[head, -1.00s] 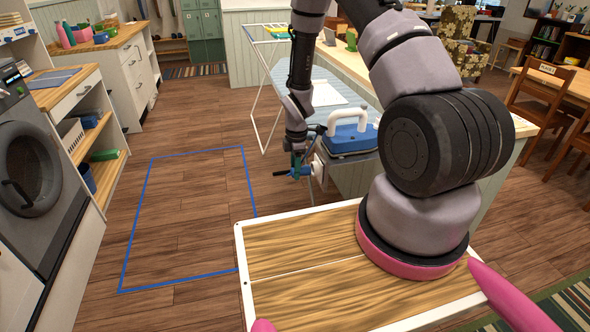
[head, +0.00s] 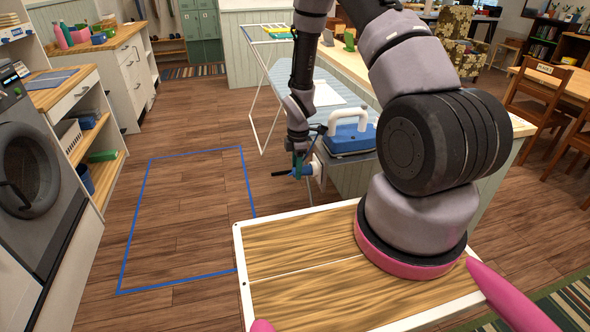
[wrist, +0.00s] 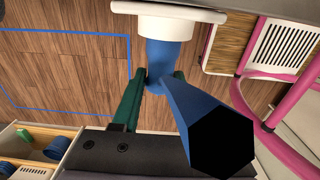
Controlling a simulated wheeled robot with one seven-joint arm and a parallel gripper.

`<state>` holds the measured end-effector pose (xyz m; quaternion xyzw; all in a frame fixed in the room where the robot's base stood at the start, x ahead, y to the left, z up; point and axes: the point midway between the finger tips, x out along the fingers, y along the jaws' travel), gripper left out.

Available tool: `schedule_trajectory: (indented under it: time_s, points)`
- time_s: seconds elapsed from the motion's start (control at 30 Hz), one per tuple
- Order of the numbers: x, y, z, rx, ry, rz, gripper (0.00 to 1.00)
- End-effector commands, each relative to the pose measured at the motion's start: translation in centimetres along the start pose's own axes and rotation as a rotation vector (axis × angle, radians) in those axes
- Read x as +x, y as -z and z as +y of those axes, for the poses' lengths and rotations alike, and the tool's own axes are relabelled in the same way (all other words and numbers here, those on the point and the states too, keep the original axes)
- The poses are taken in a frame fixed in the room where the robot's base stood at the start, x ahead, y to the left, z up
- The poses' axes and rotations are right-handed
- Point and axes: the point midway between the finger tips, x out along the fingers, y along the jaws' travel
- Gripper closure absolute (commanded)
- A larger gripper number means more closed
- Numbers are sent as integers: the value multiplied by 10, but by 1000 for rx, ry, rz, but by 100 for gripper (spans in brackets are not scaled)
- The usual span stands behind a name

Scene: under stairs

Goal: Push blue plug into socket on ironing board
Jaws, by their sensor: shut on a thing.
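The blue plug (wrist: 205,95) has a black end that faces the camera in the wrist view. My gripper (wrist: 158,82) is shut on it with green fingers either side of its narrow part. The plug's front end meets the round white socket (wrist: 165,25); how deep it sits is hidden. In the head view, my gripper (head: 298,162) holds the plug (head: 306,171) level at the near end of the ironing board (head: 295,78), with the socket (head: 318,168) just right of it.
A blue iron (head: 350,136) with a white handle rests on the board's near end. A blue outline (head: 148,215) marks clear wooden floor to the left. Shelves (head: 98,155) and a grey washing machine (head: 30,165) stand farther left.

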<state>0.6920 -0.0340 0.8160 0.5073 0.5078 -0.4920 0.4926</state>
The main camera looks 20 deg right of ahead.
Motion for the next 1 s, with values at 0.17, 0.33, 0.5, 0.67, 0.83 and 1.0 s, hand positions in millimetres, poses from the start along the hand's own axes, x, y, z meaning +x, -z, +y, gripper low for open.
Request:
schedule_trajectory:
  time_s: [0.17, 0.33, 0.5, 0.67, 0.83, 1.0]
  points:
    - [0, -5, 0, 3, 0, -1, 100]
    - [0, -9, 0, 3, 0, -1, 100]
    - [0, -12, 0, 3, 0, -1, 100]
    - [0, -15, 0, 3, 0, -1, 100]
    - [0, -18, 0, 4, 0, -3, 100]
    - [0, -19, 0, 5, 0, -4, 49]
